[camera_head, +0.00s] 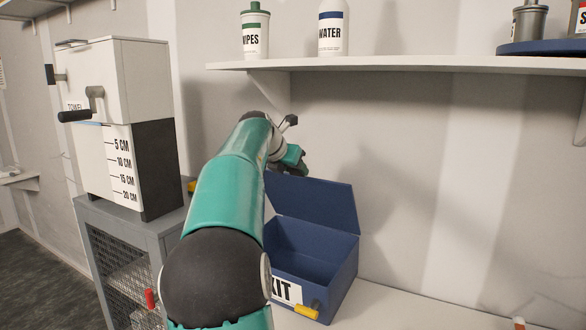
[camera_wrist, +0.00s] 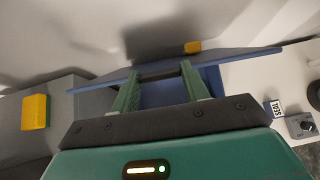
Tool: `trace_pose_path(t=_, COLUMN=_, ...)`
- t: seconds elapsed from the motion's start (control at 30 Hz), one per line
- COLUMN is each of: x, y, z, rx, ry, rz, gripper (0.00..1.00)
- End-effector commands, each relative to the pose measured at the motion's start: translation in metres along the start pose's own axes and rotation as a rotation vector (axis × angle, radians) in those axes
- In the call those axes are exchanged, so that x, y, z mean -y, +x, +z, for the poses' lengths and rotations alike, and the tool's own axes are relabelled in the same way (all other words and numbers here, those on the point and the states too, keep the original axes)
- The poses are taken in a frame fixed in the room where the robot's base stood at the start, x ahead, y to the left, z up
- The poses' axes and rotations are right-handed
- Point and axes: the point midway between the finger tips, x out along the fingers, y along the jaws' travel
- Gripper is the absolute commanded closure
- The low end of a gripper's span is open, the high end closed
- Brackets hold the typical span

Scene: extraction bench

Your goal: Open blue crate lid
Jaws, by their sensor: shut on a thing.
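The blue crate (camera_head: 345,268) stands on the white bench with its front label partly hidden by my arm. Its blue lid (camera_head: 322,203) is raised, tilted up at the back, and the crate's inside shows. A yellow latch (camera_head: 315,305) is on the crate's front. My gripper (camera_head: 291,168) is at the lid's upper left corner, partly hidden by my arm. In the wrist view the fingers of my gripper (camera_wrist: 160,78) are on either side of a dark bar at the lid (camera_wrist: 235,57), shut on it. A yellow piece (camera_wrist: 193,46) shows on the lid.
A shelf (camera_head: 400,63) with a wipes bottle (camera_head: 255,35) and a water bottle (camera_head: 332,35) hangs above the crate. A towel dispenser (camera_head: 110,120) stands on a grey cabinet (camera_head: 155,235) at left. The bench right of the crate (camera_head: 430,305) is mostly clear.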

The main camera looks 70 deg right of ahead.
Motion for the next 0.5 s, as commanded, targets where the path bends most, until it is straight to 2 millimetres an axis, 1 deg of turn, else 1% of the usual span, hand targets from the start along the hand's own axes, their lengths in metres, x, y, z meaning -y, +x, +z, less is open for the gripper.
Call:
trace_pose_path(t=0.2, x=-0.0004, y=-0.0014, z=0.0011, rx=0.003, ry=0.000, rz=0.002, gripper=0.96)
trace_pose_path(t=0.23, x=-0.0004, y=-0.0014, z=0.0011, rx=0.003, ry=0.000, rz=0.002, gripper=0.51)
trace_pose_path(t=0.3, x=-0.0005, y=-0.0012, z=0.0009, rx=0.003, ry=0.000, rz=0.002, gripper=0.37)
trace_pose_path(t=0.33, x=-0.0005, y=-0.0012, z=0.0008, rx=0.002, ry=0.000, rz=0.002, gripper=0.33)
trace_pose_path(t=0.5, x=-0.0004, y=-0.0007, z=0.0003, rx=0.001, ry=-0.001, rz=0.001, gripper=0.33)
